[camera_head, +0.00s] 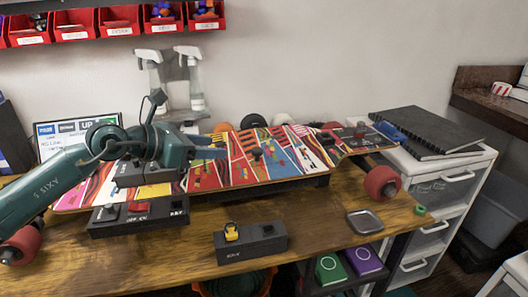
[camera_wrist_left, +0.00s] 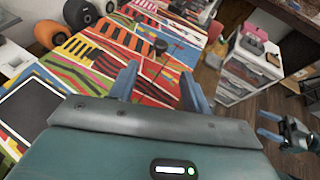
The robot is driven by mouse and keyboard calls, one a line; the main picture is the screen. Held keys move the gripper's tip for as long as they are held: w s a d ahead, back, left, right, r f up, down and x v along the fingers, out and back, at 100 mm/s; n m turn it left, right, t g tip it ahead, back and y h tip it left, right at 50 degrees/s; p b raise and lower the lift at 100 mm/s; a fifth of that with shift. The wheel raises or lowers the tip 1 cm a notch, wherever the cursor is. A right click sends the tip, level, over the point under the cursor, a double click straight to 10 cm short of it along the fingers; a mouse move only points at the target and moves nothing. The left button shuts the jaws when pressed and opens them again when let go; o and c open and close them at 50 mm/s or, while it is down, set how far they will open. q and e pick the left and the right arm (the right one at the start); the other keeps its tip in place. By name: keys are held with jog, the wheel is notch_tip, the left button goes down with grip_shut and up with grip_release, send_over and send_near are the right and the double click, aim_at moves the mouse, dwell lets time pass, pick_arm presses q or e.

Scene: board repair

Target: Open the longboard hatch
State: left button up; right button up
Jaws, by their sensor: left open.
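The longboard (camera_head: 205,178) lies across the workbench, its deck covered in bright patterned graphics, with red wheels at its ends. A small black knob (camera_head: 257,153) stands up from the patterned deck; it also shows in the left wrist view (camera_wrist_left: 160,46). I cannot make out a hatch outline clearly, and the deck looks flat around the knob. My left gripper (camera_head: 217,146) is open and empty, above the deck to the left of the knob. In the left wrist view its fingers (camera_wrist_left: 159,87) are apart, with the knob beyond them. My right gripper (camera_wrist_left: 266,126) appears at the right edge of that view, its fingers apart.
A black block with a yellow piece (camera_head: 250,240) and a metal tray (camera_head: 364,222) sit at the bench front. Spray bottles (camera_head: 190,78) stand behind the board. A black notebook (camera_head: 428,132) lies on the white drawer unit (camera_head: 440,190). Red bins (camera_head: 75,25) hang above.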

aim_at(256, 149)
pick_arm(q)
jog(key=x, duration=1.2)
jog(key=shift+d, duration=0.15)
jog(key=shift+c, duration=0.2)
grip_shut()
